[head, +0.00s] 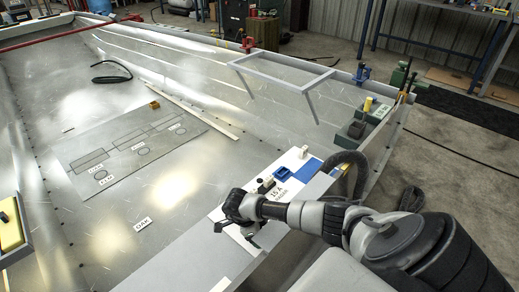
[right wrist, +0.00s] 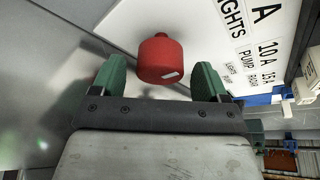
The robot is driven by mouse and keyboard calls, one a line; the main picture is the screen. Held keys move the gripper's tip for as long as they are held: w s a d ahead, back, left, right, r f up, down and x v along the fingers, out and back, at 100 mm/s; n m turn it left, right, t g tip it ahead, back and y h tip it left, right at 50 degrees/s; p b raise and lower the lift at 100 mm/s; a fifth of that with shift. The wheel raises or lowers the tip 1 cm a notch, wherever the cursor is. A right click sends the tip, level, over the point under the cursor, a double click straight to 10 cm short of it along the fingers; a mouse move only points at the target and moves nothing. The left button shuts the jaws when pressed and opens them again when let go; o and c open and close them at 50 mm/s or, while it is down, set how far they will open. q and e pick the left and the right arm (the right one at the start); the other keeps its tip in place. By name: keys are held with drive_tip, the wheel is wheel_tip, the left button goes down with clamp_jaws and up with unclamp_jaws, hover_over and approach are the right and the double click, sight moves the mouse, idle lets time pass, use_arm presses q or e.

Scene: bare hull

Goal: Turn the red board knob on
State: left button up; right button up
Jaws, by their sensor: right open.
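The red knob (right wrist: 161,58) shows in the right wrist view, standing on the white board (right wrist: 200,22). It is a short red cylinder with a narrower end and a small white mark on its side. My right gripper (right wrist: 159,80) is open, with one green finger on each side of the knob and a visible gap to each. In the head view my right gripper (head: 237,228) is over the near end of the white board (head: 298,157) and hides the knob there. My left gripper is not in view.
The board carries printed labels, small dark parts and a blue holder (head: 283,174). A grey panel with outlines (head: 110,165) lies on the hull floor. A metal rail frame (head: 283,80) stands at the hull's right wall. Much of the hull floor is clear.

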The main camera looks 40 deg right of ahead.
drive_tip(key=shift+f, duration=0.1)
drive_tip(key=c, duration=0.9)
